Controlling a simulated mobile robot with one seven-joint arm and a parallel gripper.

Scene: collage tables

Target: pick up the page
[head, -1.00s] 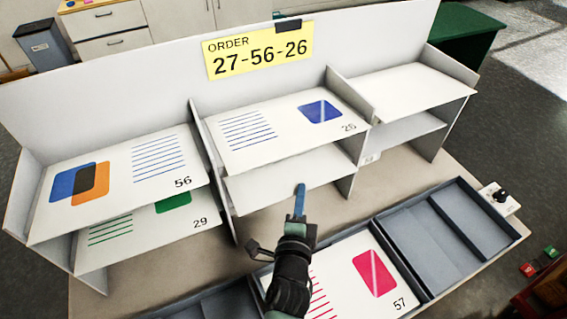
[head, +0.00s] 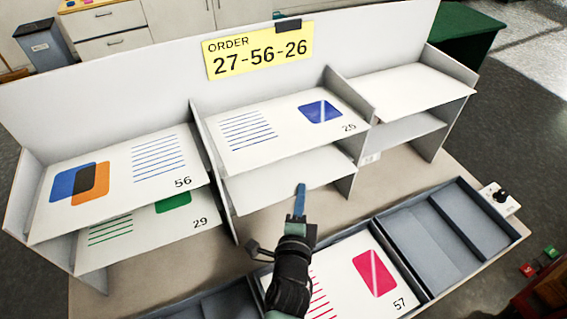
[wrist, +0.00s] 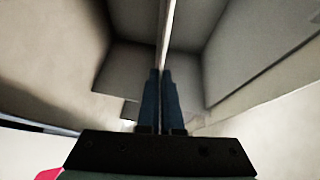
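My gripper (head: 300,190) is in front of the lower middle shelf (head: 275,187) of the white rack. In the wrist view its two blue fingers (wrist: 161,80) are close together, side by side, with a thin pale board edge running away beyond their tips. No page shows between them, and I cannot tell whether the tips touch the board. The page marked 26 (head: 248,130) lies on the upper middle shelf, above my gripper. The page marked 56 (head: 110,187) lies upper left and the page marked 29 (head: 150,228) below it. The page marked 57 (head: 345,252) lies in the tray, partly behind my arm.
A yellow card (head: 258,50) on the rack's back panel reads ORDER 27-56-26. The upper right shelf (head: 415,84) is bare. The grey tray (head: 445,240) in front has empty compartments at right. A small box with a black knob (head: 500,197) stands beyond its right end.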

